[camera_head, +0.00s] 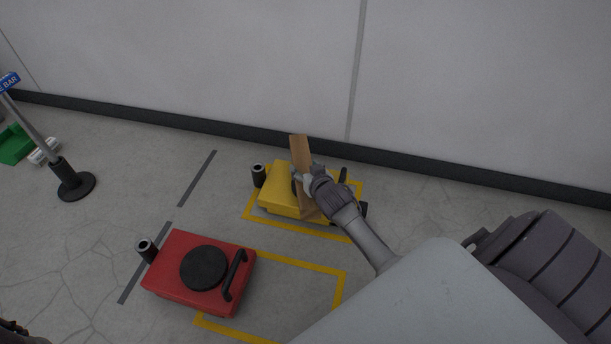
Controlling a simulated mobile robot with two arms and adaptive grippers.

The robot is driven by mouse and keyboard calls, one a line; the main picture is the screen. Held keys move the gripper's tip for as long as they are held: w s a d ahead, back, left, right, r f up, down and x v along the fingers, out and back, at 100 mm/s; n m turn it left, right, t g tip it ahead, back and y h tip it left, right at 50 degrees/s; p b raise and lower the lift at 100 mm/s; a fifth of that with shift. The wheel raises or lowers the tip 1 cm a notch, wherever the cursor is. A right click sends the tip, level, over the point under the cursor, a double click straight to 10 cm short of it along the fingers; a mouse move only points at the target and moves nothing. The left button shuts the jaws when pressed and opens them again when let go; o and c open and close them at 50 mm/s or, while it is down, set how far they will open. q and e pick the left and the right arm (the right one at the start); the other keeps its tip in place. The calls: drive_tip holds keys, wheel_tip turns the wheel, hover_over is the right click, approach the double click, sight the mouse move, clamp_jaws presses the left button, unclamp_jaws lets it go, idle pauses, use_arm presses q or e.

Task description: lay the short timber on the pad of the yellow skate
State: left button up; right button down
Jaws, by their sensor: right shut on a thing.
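The short timber (301,152) is a light brown plank, gripped near its middle by my right gripper (304,181). The gripper is shut on it above the yellow skate (279,190). The timber's far end reaches past the skate's back edge, and its near end is over the skate's front part. The skate's dark pad is mostly hidden behind the timber and gripper. I cannot tell whether the timber touches the pad.
A red skate (178,285) with a round black pad (204,268) and a handle stands in front left. Yellow floor lines (339,295) mark bays. A post with a black base (76,187) and a green object (15,145) stand at left. The wall (220,70) is close behind.

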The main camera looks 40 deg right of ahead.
drive_tip(key=shift+f, duration=0.1)
drive_tip(key=shift+c, duration=1.1)
unclamp_jaws()
drive_tip(key=shift+f, duration=0.1)
